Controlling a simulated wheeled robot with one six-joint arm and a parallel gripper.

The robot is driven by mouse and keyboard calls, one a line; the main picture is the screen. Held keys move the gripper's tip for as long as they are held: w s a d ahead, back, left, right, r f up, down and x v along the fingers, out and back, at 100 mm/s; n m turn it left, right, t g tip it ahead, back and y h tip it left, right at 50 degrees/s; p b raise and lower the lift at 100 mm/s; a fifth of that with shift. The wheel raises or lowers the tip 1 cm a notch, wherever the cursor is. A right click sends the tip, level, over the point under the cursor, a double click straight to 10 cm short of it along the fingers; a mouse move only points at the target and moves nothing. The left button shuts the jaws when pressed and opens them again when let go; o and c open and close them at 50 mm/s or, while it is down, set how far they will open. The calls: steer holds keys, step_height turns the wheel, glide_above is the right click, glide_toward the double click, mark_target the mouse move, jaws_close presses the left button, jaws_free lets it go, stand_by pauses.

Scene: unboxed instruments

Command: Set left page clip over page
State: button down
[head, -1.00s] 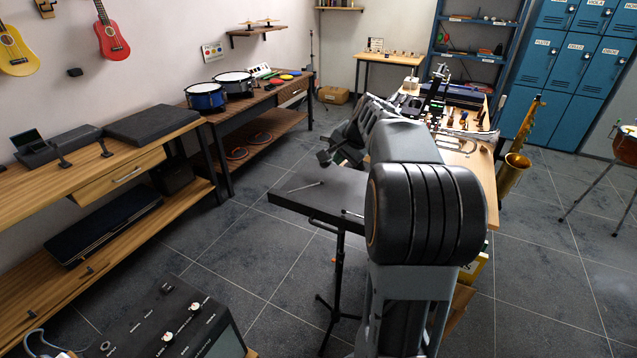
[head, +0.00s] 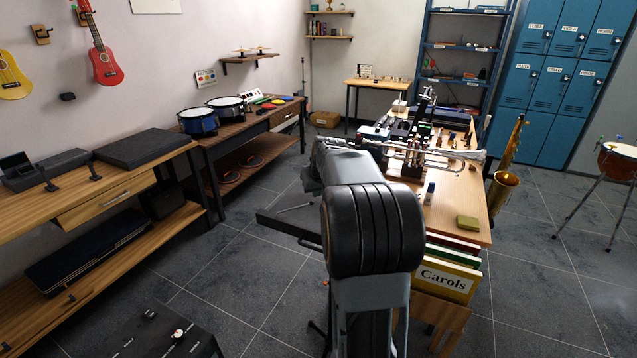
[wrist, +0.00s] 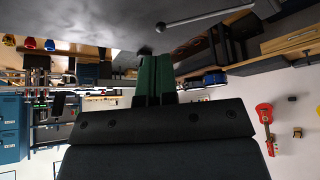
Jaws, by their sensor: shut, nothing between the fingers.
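The dark music stand (head: 272,222) is left of my arm in the head view, its desk partly hidden by the arm. A thin silver page clip (head: 295,207) lies across the visible left part of the desk. In the wrist view, which looks upside down, a thin metal rod with a round end (wrist: 205,19) shows beyond the fingers; it looks like a page clip. My gripper (wrist: 156,64) has green fingers, shut and empty, apart from the rod. In the head view the gripper is hidden behind my arm. I cannot make out a page.
The wooden table (head: 473,205) right of my arm holds several small objects and instruments. A long wooden bench (head: 95,205) is at left. Open floor (head: 235,285) lies between bench and stand.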

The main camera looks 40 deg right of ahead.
mark_target(312, 202)
steer(key=shift+x, duration=3.45)
